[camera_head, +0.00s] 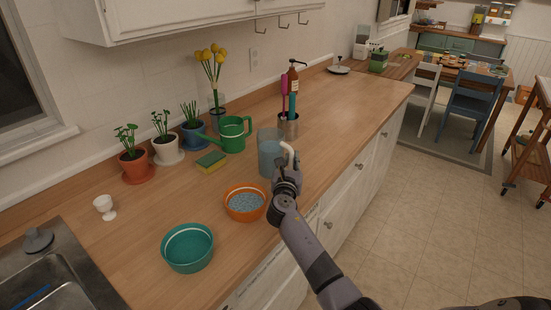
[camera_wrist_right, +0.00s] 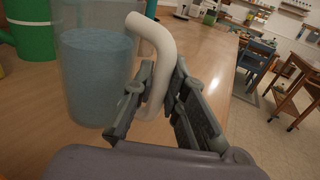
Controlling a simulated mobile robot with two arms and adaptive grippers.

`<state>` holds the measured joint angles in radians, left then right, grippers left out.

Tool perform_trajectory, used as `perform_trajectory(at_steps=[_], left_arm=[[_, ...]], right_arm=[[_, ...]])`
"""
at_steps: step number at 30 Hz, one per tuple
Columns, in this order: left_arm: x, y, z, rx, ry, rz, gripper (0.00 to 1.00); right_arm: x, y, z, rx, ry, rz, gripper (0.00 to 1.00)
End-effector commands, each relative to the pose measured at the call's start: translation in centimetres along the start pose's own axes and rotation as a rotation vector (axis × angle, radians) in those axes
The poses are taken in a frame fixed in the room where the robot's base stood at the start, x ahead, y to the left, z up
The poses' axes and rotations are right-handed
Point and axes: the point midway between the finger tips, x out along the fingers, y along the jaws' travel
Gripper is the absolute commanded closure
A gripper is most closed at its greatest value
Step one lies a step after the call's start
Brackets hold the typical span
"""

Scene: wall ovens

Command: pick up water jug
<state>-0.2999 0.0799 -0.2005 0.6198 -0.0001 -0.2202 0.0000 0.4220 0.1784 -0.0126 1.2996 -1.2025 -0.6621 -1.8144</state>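The water jug (camera_head: 268,157) is a clear container of blue water with a white curved handle, upright at the counter's front edge. It fills the upper left of the right wrist view (camera_wrist_right: 95,75). My right gripper (camera_head: 287,172) is at the jug's handle, on the aisle side. In the wrist view its two fingers (camera_wrist_right: 163,80) lie on both sides of the white handle (camera_wrist_right: 160,45) and appear closed on it. The jug's base seems to rest on the counter. My left gripper is not in view.
On the wooden counter (camera_head: 340,110), an orange bowl (camera_head: 245,217) and a teal bowl (camera_head: 188,264) stand left of the jug. A green watering can (camera_head: 233,135), a sponge (camera_head: 211,162) and a utensil cup (camera_head: 288,126) are close behind.

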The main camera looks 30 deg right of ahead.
Motion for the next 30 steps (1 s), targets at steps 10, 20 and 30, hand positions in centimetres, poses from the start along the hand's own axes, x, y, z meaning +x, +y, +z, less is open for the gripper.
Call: perform_trajectory(at_steps=[10,20,30], left_arm=[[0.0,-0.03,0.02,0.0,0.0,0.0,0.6],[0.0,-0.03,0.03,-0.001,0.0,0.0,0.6],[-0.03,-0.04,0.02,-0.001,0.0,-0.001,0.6]], right_arm=[[-0.03,0.01,-0.02,0.0,0.0,0.0,1.0],[-0.04,0.02,-0.04,0.0,0.001,0.0,1.0],[0.0,0.05,0.24,0.002,-0.003,0.001,1.0]])
